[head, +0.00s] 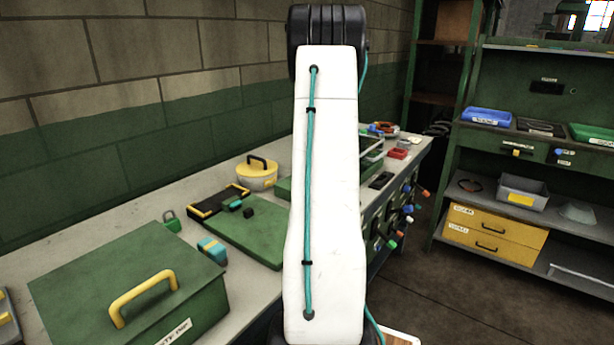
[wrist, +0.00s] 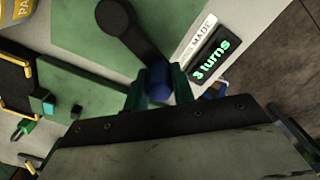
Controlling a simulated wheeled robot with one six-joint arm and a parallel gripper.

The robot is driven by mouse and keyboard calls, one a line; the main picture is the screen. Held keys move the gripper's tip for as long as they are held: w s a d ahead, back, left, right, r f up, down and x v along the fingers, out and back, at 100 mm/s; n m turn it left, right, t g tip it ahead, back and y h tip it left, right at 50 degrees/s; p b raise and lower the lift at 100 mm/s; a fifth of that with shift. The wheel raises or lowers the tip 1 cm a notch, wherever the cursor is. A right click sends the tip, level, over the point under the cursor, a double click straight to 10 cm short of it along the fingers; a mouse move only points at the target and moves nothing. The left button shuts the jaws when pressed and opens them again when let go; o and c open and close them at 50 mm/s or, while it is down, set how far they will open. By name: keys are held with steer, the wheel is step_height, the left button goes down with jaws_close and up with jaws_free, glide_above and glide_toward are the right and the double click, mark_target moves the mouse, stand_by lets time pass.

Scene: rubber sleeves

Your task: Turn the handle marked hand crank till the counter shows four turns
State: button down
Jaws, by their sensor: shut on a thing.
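In the wrist view, the crank is a dark arm (wrist: 132,32) with a round hub at the top and a blue knob (wrist: 158,92) at its lower end. My gripper (wrist: 160,84) is shut on the blue knob, with a dark green finger on either side. The counter (wrist: 211,59) to the right of the crank reads "3 turns" in green. A white label (wrist: 195,38) beside it reads "MADE" in part. No hand crank marking is readable. In the head view my own white arm covers the middle, and the gripper, crank and counter cannot be made out.
In the head view, the bench (head: 105,226) holds a green box (head: 95,285) with a yellow handle, a green board (head: 235,232) and a yellow pot (head: 257,177). Several coloured knobs (head: 408,209) stick out of the bench front. Shelves (head: 553,95) stand right, across open floor (head: 445,275).

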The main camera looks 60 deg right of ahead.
stand_by(0.4)
steer(key=c, duration=1.2)
jaws_free()
steer(key=shift+o, duration=0.2)
step_height(320, 180, up, 8)
steer(key=shift+f, duration=0.1)
